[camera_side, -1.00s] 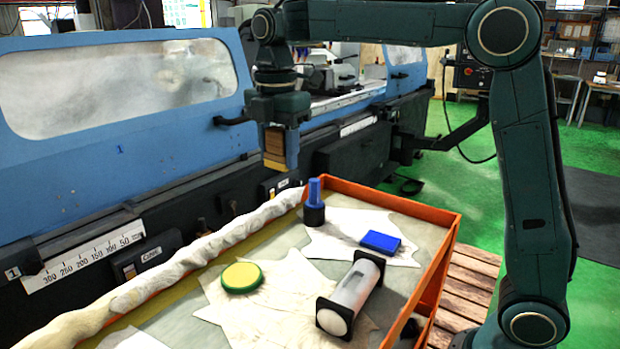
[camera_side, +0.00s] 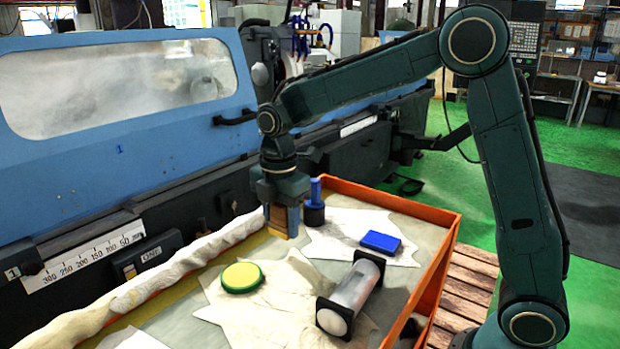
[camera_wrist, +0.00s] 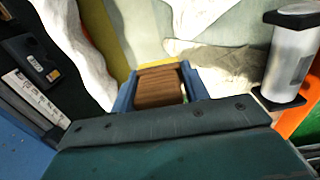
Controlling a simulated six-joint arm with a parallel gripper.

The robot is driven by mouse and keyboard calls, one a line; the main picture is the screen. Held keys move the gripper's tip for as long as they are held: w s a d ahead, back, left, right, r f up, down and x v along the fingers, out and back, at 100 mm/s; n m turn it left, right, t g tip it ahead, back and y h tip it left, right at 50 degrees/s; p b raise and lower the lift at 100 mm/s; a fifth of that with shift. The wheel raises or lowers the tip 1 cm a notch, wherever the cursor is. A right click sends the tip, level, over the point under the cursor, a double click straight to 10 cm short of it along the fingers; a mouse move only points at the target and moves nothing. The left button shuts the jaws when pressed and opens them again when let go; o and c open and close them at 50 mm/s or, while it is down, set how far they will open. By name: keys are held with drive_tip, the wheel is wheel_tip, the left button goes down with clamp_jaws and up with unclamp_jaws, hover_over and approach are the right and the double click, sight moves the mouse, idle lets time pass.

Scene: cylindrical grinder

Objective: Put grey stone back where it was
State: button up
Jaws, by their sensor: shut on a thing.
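My gripper (camera_side: 282,225) is over the far left part of the orange-rimmed tray (camera_side: 437,276), left of a blue and black upright piece (camera_side: 314,205). Its blue fingers are shut on a brown, ridged block (camera_side: 278,218), which points down. In the wrist view, the brown block (camera_wrist: 160,85) fills the space between the fingers. Whether its lower end touches the tray cannot be told. No plainly grey stone shows; the held block looks brown.
The tray also holds a blue block (camera_side: 380,241), a yellow-green disc (camera_side: 242,277) and a pale cylinder with black ends (camera_side: 352,290). White cloths (camera_side: 265,312) lie under them. A rolled white cloth (camera_side: 190,266) runs along the left edge, beside the blue grinder (camera_side: 120,130).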

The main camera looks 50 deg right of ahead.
sight(282, 237)
drive_tip(key=shift+f, duration=0.1)
drive_tip(key=shift+f, duration=2.05)
drive_tip(key=shift+f, duration=0.1)
drive_tip(key=o, duration=1)
drive_tip(key=shift+o, duration=0.2)
wheel_tip(282, 237, up, 12)
drive_tip(key=shift+a, duration=0.1)
drive_tip(key=shift+s, duration=0.1)
